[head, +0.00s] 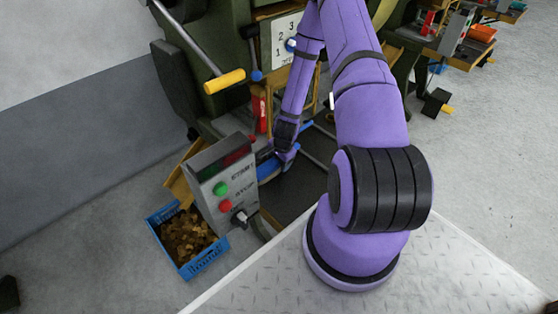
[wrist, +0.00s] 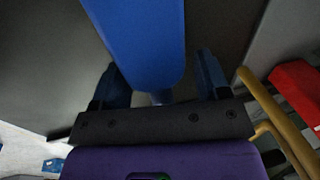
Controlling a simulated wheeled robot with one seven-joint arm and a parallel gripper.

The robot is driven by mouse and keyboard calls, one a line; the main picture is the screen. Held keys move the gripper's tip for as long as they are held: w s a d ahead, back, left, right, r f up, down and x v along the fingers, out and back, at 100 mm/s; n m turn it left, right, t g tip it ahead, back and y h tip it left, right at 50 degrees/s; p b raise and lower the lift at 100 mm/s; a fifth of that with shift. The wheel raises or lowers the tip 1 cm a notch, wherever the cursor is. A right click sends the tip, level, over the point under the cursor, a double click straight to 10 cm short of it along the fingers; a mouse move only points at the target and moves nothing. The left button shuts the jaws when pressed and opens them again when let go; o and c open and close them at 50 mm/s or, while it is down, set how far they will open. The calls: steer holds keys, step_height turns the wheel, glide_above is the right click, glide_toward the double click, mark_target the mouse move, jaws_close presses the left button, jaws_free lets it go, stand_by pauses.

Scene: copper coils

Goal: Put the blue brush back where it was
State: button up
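A broad, smooth blue piece (wrist: 140,40), which looks like the blue brush, fills the upper middle of the wrist view. Its rounded end lies between the two fingers of my gripper (wrist: 160,82). The fingers are spread apart, with a visible gap beside the right one; I see no clear grip. In the head view my gripper (head: 285,158) is low beside the machine, behind the grey control box. Blue parts show on both sides of it, at the lower left (head: 268,168) and upper right (head: 306,127); whether they are one object is unclear.
The grey control box (head: 222,187) with green and red buttons stands close left of my gripper. A blue crate (head: 190,265) of copper-coloured pieces is on the floor. A yellow-handled lever (head: 224,81) juts out above. A yellow bar (wrist: 270,105) and red part (wrist: 297,88) flank the right finger.

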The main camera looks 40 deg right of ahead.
steer(key=shift+s, duration=0.1)
step_height(320, 180, up, 12)
steer(key=s, duration=0.2)
stand_by(0.5)
steer(key=shift+s, duration=0.1)
steer(key=shift+s, duration=0.1)
stand_by(0.4)
